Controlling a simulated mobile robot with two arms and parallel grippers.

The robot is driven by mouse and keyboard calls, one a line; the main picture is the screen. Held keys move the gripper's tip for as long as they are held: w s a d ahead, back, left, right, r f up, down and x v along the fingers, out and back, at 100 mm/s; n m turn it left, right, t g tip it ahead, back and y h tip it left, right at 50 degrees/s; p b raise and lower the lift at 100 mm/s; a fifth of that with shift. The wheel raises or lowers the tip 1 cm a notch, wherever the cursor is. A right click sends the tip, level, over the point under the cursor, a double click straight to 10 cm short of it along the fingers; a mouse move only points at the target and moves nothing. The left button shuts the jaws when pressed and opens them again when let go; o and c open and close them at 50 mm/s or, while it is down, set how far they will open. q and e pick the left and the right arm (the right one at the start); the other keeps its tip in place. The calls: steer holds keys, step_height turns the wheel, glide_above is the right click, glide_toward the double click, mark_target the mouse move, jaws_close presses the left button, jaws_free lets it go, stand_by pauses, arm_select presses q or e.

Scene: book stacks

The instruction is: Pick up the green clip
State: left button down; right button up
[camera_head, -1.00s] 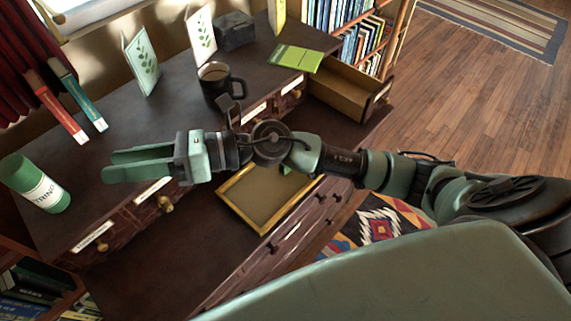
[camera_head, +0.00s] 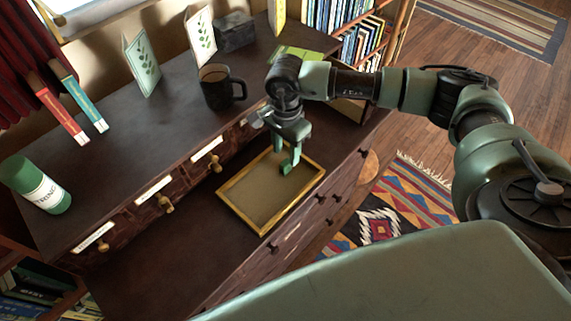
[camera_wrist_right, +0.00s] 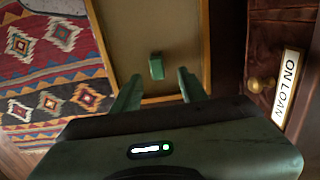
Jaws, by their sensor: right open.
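The green clip (camera_wrist_right: 156,66) is a small block in a shallow tray with a golden rim (camera_wrist_right: 205,45). In the right wrist view it lies ahead of my right gripper (camera_wrist_right: 158,88), roughly in line with the gap between the fingers and apart from them. In the head view my right gripper (camera_head: 291,163) points down over the far end of the tray (camera_head: 241,213), open and empty. There I cannot tell the clip from the green fingers. My left gripper is not in view.
The tray rests on the dark lower desk top, beside labelled drawers with brass knobs (camera_head: 165,204). A patterned rug (camera_head: 385,220) lies on the floor.

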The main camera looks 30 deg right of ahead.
mark_target(286, 162)
steer(key=f, duration=0.2)
steer(key=f+p, duration=0.1)
steer(key=shift+s+a+f, duration=0.2)
steer(key=shift+s+f, duration=0.05)
steer(key=shift+f, duration=0.75)
jaws_close()
steer(key=shift+r, duration=0.15)
